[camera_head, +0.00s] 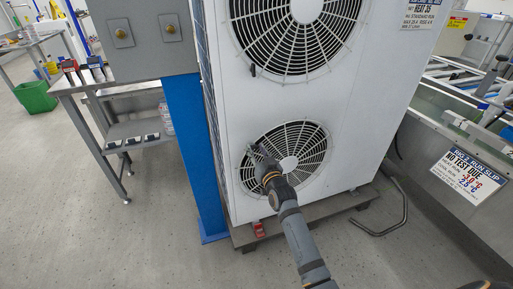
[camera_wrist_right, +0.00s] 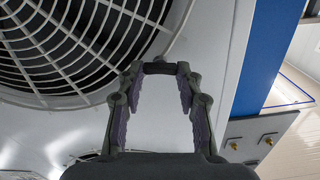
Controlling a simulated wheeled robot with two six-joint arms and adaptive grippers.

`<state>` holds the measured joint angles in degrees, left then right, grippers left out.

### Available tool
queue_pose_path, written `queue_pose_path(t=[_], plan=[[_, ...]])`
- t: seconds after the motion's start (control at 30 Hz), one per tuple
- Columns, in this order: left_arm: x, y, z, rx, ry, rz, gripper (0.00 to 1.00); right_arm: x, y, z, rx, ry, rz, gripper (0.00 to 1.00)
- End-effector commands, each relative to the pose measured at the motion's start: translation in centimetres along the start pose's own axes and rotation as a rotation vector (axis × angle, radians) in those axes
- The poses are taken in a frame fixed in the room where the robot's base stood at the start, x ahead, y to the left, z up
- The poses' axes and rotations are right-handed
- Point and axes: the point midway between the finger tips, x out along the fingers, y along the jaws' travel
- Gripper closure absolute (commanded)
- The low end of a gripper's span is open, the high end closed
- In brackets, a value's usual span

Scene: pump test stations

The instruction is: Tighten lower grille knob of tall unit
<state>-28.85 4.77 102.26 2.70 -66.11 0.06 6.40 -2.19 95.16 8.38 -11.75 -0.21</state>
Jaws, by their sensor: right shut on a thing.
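The tall unit (camera_head: 218,108) is a white cabinet with two round fan grilles, one above the other. The lower grille (camera_head: 308,143) has a pale hub and wire rings. My right gripper (camera_head: 255,152) is at the left edge of the lower grille and hides the knob there in the head view. In the right wrist view, my gripper's fingertips (camera_wrist_right: 160,70) are shut on a dark knob (camera_wrist_right: 160,68) beside the white grille (camera_wrist_right: 62,45). I cannot tell how far the knob is turned. My left gripper is not in view.
A small dark knob (camera_head: 253,70) shows at the upper grille's (camera_head: 290,38) left edge. A blue post (camera_head: 192,140) and grey box (camera_head: 148,62) stand left of the unit. A red block (camera_head: 259,229) lies at its base. A bench (camera_head: 455,120) stands to the right.

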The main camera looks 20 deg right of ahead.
Motion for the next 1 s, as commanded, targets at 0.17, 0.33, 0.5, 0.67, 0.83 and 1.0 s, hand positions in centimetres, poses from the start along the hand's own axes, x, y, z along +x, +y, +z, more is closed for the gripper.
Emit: queue_pose_path(t=[0.17,0.33,0.5,0.67,0.83,1.0], plan=[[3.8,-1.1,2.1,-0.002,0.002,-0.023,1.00,0.0,0.0,-0.4,0.158,-0.003,0.001,0.96],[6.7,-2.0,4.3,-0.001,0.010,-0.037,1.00,0.0,0.1,-0.3,0.321,-0.002,0.001,0.96],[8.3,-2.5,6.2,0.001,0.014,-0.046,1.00,0.0,0.1,-0.2,0.484,-0.001,0.000,0.96],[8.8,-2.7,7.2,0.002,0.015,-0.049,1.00,0.0,0.2,-0.1,0.635,0.000,0.000,0.96],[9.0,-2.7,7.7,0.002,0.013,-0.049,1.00,0.0,0.2,0.0,0.797,-0.001,0.000,0.96],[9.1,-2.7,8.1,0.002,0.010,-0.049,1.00,0.0,0.3,0.1,0.954,0.000,0.000,0.96]])
